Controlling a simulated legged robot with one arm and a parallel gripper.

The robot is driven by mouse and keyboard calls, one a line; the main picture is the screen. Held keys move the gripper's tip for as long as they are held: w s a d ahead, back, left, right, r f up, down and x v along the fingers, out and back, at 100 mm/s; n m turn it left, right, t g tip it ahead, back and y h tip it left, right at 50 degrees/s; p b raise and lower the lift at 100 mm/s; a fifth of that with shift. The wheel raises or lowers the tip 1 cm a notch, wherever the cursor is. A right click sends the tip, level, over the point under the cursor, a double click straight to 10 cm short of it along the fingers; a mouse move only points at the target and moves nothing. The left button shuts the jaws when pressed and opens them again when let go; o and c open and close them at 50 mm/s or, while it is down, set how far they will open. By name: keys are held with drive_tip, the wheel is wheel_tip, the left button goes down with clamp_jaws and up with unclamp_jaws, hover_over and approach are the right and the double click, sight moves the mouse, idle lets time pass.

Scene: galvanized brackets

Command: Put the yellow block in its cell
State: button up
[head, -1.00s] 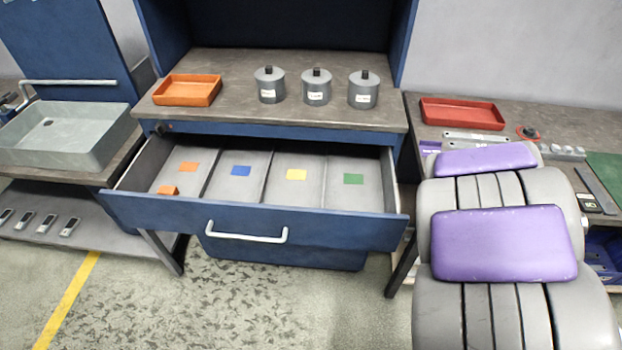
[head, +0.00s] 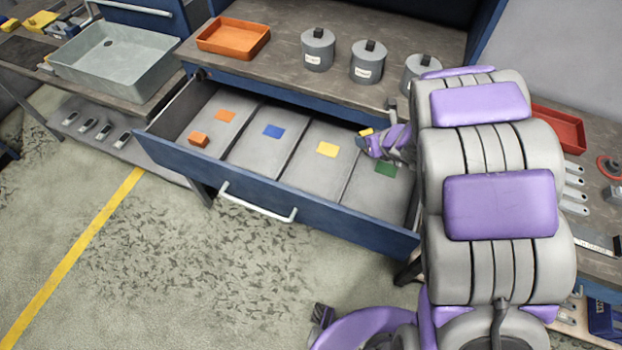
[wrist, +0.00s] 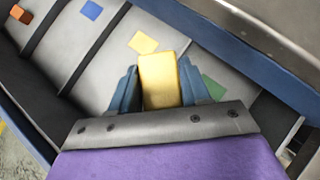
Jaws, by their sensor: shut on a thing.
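My gripper (wrist: 158,88) is shut on the yellow block (wrist: 157,72), which sits between the two blue fingers in the wrist view. In the head view the yellow block (head: 366,132) is partly hidden behind my gripper (head: 362,142). It is held over the right part of the open drawer (head: 260,202), near the divider between the yellow-marked and green-marked cells. The yellow marker (head: 327,149) lies in the third cell from the left, left of the block; it also shows in the wrist view (wrist: 143,43). The green marker (head: 386,168) is in the rightmost cell.
An orange block (head: 198,139) lies in the leftmost cell by the orange marker (head: 225,116). The blue-marked cell (head: 273,131) holds no block. Drawer dividers and the drawer front (head: 230,190) are raised edges. Canisters (head: 318,50) and an orange tray (head: 234,38) stand on the countertop above.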

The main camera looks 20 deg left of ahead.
drive_tip(key=s+a+f+n+g+y+p, duration=0.2)
drive_tip(key=s+a+f+n+g+p, duration=0.15)
drive_tip(key=a, duration=0.35)
drive_tip(key=s+a+f+n+g+y+p, duration=0.1)
drive_tip(key=s+a+f+n+g+p, duration=0.15)
drive_tip(key=a+n, duration=0.35)
drive_tip(key=shift+m, duration=0.25)
drive_tip(key=f, duration=0.2)
drive_tip(key=f+b, duration=0.1)
drive_tip(key=f, duration=0.1)
drive_tip(key=s+a+f+b, duration=0.1)
drive_tip(key=f, duration=0.1)
drive_tip(key=shift+a+f, duration=0.1)
drive_tip(key=shift+f+b, duration=0.4)
drive_tip(key=shift+f, duration=1.7)
drive_tip(key=o, duration=1.2)
drive_tip(key=shift+c, duration=0.2)
drive_tip(key=shift+r, duration=0.1)
